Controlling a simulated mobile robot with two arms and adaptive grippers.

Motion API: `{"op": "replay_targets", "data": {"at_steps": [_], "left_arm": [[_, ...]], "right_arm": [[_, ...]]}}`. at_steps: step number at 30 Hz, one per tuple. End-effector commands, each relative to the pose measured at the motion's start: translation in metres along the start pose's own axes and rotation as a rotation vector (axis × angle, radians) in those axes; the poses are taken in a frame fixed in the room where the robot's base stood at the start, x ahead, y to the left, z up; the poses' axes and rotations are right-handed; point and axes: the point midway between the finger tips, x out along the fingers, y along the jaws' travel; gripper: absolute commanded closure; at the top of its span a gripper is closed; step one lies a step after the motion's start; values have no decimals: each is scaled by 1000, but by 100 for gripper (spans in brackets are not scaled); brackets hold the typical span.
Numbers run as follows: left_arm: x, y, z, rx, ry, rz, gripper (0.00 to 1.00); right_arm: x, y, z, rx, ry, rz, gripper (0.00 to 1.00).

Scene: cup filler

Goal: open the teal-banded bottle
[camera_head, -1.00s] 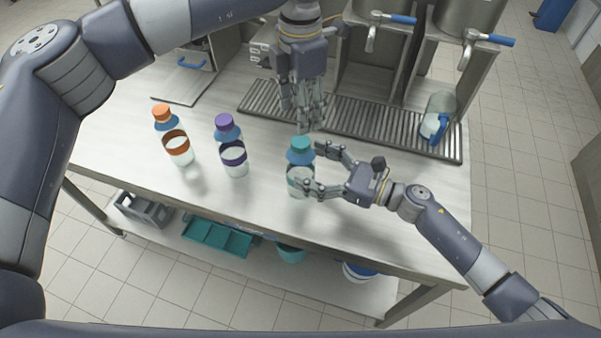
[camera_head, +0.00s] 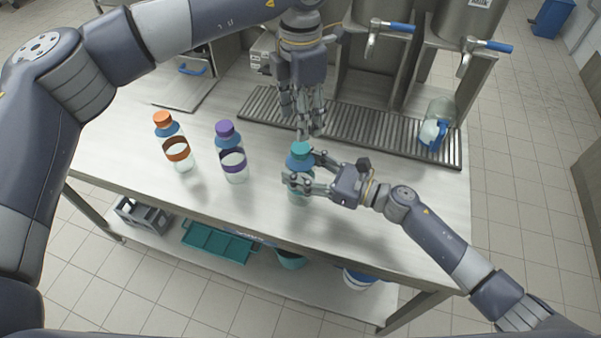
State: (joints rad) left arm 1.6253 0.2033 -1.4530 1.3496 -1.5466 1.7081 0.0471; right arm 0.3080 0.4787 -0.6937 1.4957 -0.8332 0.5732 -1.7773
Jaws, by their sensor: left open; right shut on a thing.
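The teal-capped bottle (camera_head: 300,160) stands upright on the steel table, its teal cap on top. My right gripper (camera_head: 296,181) is shut on its body from the right, and the fingers hide the band and much of the lower bottle. My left gripper (camera_head: 309,128) hangs fingers down just above and behind the teal cap. It is open and empty, and apart from the cap as far as I can see.
A purple-banded bottle (camera_head: 232,166) and an orange-banded bottle (camera_head: 179,155) stand to the left. Behind are a drain grate (camera_head: 370,127), steel dispensers with blue-handled taps (camera_head: 392,27) and a clear jug with blue (camera_head: 437,122).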

Motion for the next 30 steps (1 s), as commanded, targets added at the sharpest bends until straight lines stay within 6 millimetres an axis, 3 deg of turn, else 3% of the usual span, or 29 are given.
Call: {"op": "replay_targets", "data": {"at_steps": [8,30], "left_arm": [[0,0,0,230,0,-1,48],[0,0,0,1477,-1,-1,48]], "right_arm": [[0,0,0,0,0,0,100],[0,0,0,0,0,0,100]]}}
